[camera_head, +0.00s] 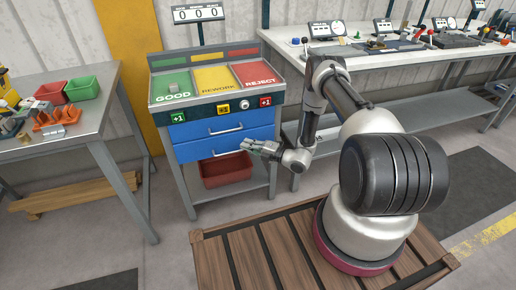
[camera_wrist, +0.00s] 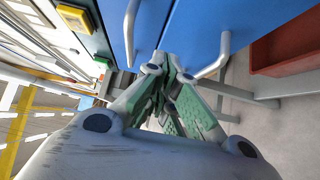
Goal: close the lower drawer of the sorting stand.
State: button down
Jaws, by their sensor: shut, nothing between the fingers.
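The sorting stand (camera_head: 160,92) has two blue drawers with light bar handles under its tray top. The upper drawer (camera_head: 195,131) looks flush with the stand. The lower drawer (camera_head: 195,152) is right below it and seems to stand out slightly; how far is hard to tell. My gripper (camera_head: 250,146) is shut and empty, at the right part of the lower drawer's front near its handle. In the wrist view the gripper (camera_wrist: 168,62) points between the upper drawer (camera_wrist: 146,25) and the lower drawer (camera_wrist: 245,28), close to the lower handle (camera_wrist: 218,60). Contact cannot be told.
A red bin (camera_head: 225,170) sits on the stand's lower shelf, also in the wrist view (camera_wrist: 290,48). A table (camera_head: 50,140) with green and red bins stands left. A long white workbench (camera_head: 390,58) stands behind right. Floor is clear before the stand's left leg.

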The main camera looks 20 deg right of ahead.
aim_at(231, 135)
jog(key=w, duration=0.2)
jog(key=w+a, duration=0.1)
jog(key=w, duration=0.2)
jog(key=shift+a, duration=0.1)
jog(key=shift+w, duration=0.1)
